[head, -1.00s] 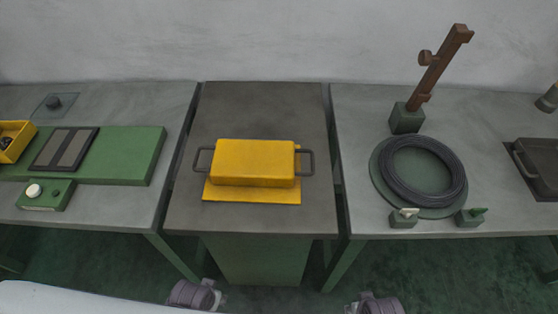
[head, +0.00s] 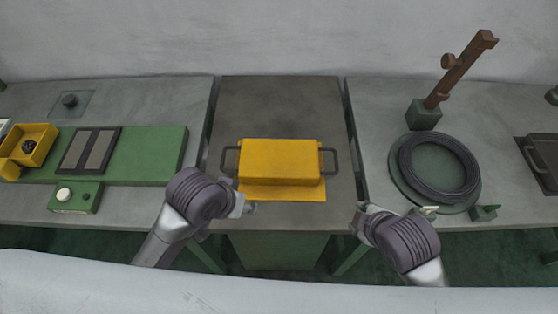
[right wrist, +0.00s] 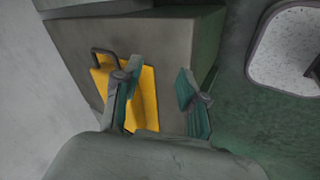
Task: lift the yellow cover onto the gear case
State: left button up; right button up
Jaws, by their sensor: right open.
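The yellow cover (head: 279,160) is a box-shaped lid with a dark handle at each end. It rests on a flat yellow plate (head: 285,194) on the middle table. My left gripper (head: 247,208) is at the table's front edge, just below the cover's left end; its fingers are too small to tell open or shut. My right gripper (head: 358,212) is open and empty, in front of and right of the cover, apart from it. In the right wrist view its spread fingers (right wrist: 158,72) show, with yellow and a dark handle partly behind one finger. I cannot identify the gear case.
The left table holds a long green block (head: 158,148) with a dark panel (head: 90,151), a button box (head: 75,197) and a yellow bin (head: 35,145). The right table holds a cable coil (head: 438,165) and a brown post (head: 459,70). The middle table's back (head: 280,105) is clear.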

pick_arm(q)
jog(key=w+r+y, duration=0.1)
jog(key=w+r, duration=0.1)
jog(key=w, duration=0.4)
jog(key=n+y, duration=0.3)
jog(key=y, duration=0.1)
send_near(223, 156)
notch_tip(223, 156, up, 3)
jog(key=s, duration=0.2)
jog(key=shift+w+d, duration=0.15)
jog(key=shift+d, duration=0.1)
pick_arm(e)
jog(key=w+a+r+n+t, duration=0.1)
jog(key=w+n, duration=0.7)
jog(key=n, duration=1.2)
jog(key=shift+w+a+r+n+t+y, duration=0.25)
jog(key=shift+w+r+n+t+y, duration=0.15)
jog(key=shift+r+t, duration=0.3)
pick_arm(q)
jog(key=shift+f, duration=0.15)
pick_arm(e)
jog(key=shift+f, duration=0.15)
